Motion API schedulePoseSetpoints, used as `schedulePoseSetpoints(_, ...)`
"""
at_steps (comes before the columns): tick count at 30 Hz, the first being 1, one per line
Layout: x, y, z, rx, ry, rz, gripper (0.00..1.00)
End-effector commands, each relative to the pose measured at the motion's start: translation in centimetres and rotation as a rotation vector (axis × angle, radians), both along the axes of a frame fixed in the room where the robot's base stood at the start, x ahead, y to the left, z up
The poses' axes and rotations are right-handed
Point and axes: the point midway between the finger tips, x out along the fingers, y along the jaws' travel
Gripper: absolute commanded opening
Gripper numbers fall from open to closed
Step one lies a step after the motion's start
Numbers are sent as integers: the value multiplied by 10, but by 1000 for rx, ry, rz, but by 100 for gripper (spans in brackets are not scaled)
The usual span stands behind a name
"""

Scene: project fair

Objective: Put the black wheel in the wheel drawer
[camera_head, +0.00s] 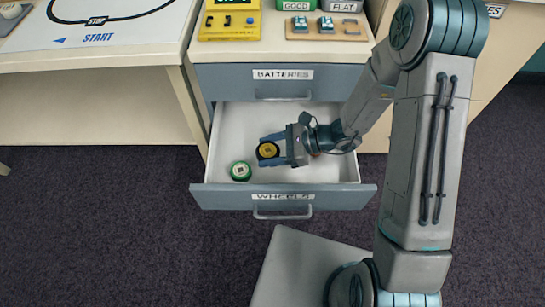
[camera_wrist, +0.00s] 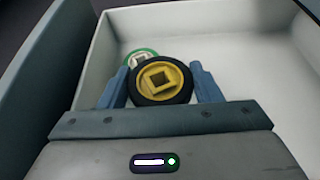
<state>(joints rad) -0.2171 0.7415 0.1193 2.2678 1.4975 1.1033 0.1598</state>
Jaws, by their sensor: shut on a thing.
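The black wheel (camera_head: 268,150) has a yellow hub with a square hole. My gripper (camera_head: 270,150) is shut on it, inside the outline of the open wheel drawer (camera_head: 283,196), which is labelled WHEELS. In the wrist view the black wheel (camera_wrist: 161,81) sits between the two blue fingers of my gripper (camera_wrist: 162,85). The drawer's white interior (camera_wrist: 230,40) lies beneath it. I cannot tell whether the wheel touches the drawer floor.
A green wheel (camera_head: 241,171) lies in the drawer's front left, partly hidden behind the black wheel in the wrist view (camera_wrist: 138,56). The shut BATTERIES drawer (camera_head: 225,83) is above. The drawer's right side looks free. A table (camera_head: 90,60) stands at left.

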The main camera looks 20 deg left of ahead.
Motion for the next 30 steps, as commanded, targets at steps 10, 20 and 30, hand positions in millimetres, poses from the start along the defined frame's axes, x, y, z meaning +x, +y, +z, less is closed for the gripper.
schedulePoseSetpoints(10,-1,0,-39,-1,2,1,36)
schedulePoseSetpoints(20,0,-1,-50,1,-2,1,36)
schedulePoseSetpoints(30,0,-1,-53,0,-1,0,80)
